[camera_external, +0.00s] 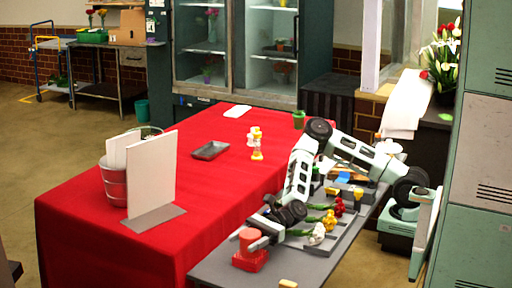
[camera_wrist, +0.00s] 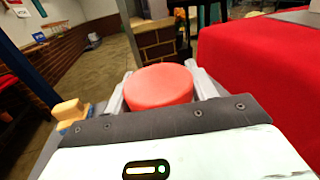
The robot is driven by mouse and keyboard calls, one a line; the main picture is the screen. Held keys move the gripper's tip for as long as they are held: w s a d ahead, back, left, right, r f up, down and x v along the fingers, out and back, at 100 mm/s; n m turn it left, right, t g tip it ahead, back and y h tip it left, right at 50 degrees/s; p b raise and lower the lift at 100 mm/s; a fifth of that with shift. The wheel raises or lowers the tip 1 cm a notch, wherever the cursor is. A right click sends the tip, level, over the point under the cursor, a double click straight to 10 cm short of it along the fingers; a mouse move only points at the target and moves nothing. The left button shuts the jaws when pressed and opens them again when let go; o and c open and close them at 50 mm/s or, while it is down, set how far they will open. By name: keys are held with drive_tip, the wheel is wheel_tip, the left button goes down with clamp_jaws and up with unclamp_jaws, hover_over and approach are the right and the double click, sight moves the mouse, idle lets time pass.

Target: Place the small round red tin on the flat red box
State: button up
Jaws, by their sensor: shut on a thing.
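The small round red tin (camera_external: 249,240) is in my gripper (camera_external: 262,238), near the front end of the grey table. In the wrist view the tin (camera_wrist: 160,86) sits upright between the two fingers of my gripper (camera_wrist: 160,88), which are shut on its sides. The flat red box (camera_external: 250,262) lies on the grey table directly below the tin in the external view. The tin looks level and overlaps the box's top; I cannot tell whether they touch. The box is hidden in the wrist view.
A grey tray (camera_external: 336,232) with several flowers lies right of my gripper. A yellow block (camera_external: 288,284) is at the front edge; it also shows in the wrist view (camera_wrist: 70,110). The red-covered table (camera_external: 110,235) with a white panel (camera_external: 152,172) stands to the left.

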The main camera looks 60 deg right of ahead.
drive_tip(key=shift+f, duration=0.2)
drive_tip(key=o, duration=1)
drive_tip(key=shift+o, duration=0.2)
drive_tip(key=shift+r, duration=0.2)
drive_tip(key=v, duration=0.7)
drive_tip(key=shift+d, duration=0.25)
drive_tip(key=shift+s+p, duration=0.1)
drive_tip(key=shift+p, duration=0.25)
